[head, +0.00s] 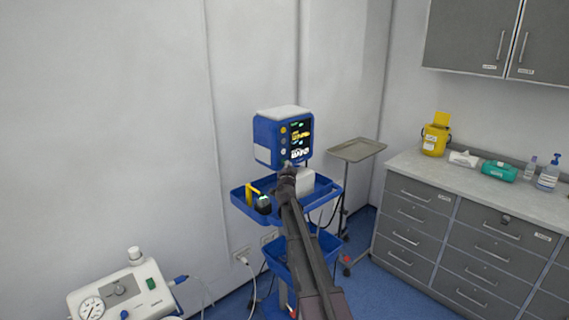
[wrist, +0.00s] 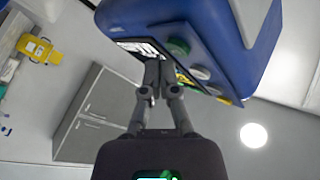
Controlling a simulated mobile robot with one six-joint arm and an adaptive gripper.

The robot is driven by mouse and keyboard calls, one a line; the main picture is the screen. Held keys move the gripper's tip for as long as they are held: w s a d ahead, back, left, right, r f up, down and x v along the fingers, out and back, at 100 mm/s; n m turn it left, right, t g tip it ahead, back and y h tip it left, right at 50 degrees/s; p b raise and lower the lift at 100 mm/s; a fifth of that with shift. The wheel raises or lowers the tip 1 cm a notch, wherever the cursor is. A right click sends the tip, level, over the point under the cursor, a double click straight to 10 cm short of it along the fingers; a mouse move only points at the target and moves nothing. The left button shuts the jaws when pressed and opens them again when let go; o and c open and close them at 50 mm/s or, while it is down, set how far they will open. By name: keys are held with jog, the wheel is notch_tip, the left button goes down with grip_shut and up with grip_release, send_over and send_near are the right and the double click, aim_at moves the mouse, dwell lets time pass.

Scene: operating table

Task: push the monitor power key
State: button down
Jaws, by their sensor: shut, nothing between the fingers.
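The blue and white monitor (head: 268,143) stands on a trolley in the head view, its screen (head: 301,139) lit. A column of round keys runs along the screen's left side. In the wrist view the monitor (wrist: 220,40) appears tilted at the top, with a green key (wrist: 179,46) and a pale key (wrist: 200,72) on its face. No label shows which is the power key. My gripper (wrist: 160,64) is shut and empty. Its fingertips are close to the green key and overlap the screen's edge in the picture; contact cannot be told. In the head view my gripper (head: 287,170) is just below the monitor.
The blue trolley tray (head: 238,196) under the monitor holds a yellow item and a dark device (head: 263,204). A grey instrument stand (head: 357,149) is to the right, beside the drawer counter (head: 410,165). A suction unit (head: 122,290) is at lower left.

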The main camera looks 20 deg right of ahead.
jog(key=shift+w, duration=0.2)
jog(key=shift+w+a, duration=0.15)
jog(key=shift+w, duration=0.1)
dwell(0.7)
jog(key=shift+s, duration=0.45)
dwell(0.5)
jog(key=s+d, duration=0.2)
jog(key=s, duration=0.3)
jog(key=shift+s+d, duration=0.2)
jog(key=shift+s, duration=0.15)
dwell(0.6)
